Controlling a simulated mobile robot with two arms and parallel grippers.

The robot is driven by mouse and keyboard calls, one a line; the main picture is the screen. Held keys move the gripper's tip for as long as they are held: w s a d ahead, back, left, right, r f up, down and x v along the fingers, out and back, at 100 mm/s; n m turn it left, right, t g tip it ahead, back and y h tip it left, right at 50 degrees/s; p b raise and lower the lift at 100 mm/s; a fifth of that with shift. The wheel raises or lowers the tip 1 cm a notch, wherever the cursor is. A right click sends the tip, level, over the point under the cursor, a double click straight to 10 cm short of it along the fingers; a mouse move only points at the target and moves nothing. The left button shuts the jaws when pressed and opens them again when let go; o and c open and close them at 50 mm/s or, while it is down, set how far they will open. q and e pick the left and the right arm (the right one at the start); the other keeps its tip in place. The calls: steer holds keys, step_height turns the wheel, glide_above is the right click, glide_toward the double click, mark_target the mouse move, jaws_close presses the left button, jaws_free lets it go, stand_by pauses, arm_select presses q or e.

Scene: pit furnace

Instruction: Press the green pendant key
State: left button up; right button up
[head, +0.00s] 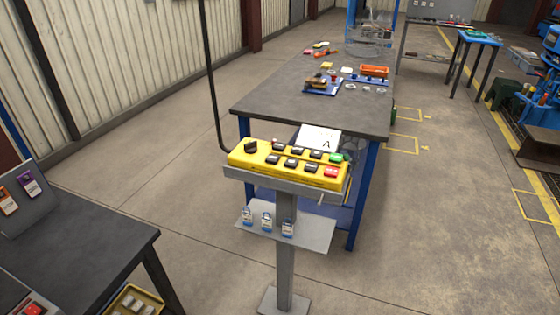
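The yellow pendant box (241,159) lies on a grey stand (287,222) in the middle of the head view. Its green key (336,158) is at the right end of the box, in the far row. A red key (331,171) sits just in front of it, and several black keys and a black knob (251,146) fill the rest. A black cable runs up from the box's left end. Neither of my grippers is in view.
A dark worktable (262,98) with small parts stands close behind the pendant. Another dark table (70,245) is at the lower left. A shelf (312,232) with small blue-and-white tags juts from the stand. The floor (430,260) to the right is open.

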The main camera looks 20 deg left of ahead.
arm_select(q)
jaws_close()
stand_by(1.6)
